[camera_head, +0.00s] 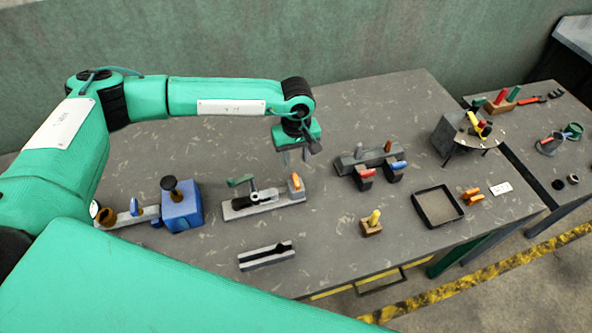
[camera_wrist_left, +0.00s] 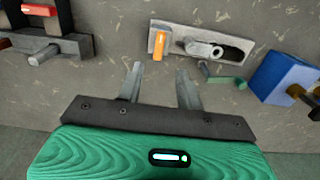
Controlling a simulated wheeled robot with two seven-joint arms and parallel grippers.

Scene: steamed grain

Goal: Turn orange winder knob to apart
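The orange winder knob (camera_head: 296,182) is a small upright orange piece at the right end of a long grey winder base (camera_head: 250,206). In the left wrist view the orange knob (camera_wrist_left: 159,46) lies just beyond my fingertips, near one end of the grey base (camera_wrist_left: 232,45). A green crank handle (camera_head: 240,181) and a round dark part sit on or beside the base. My left gripper (camera_head: 296,156) points down behind and above the knob. Its fingers (camera_wrist_left: 159,72) are spread, with nothing between them. My right gripper is not in view.
A blue block device (camera_head: 182,208) with a dark knob stands left of the winder. A dark clamp fixture (camera_head: 366,158) with red and blue handles stands to its right. A slotted grey block (camera_head: 266,256) lies in front. An empty black tray (camera_head: 437,206) is further right.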

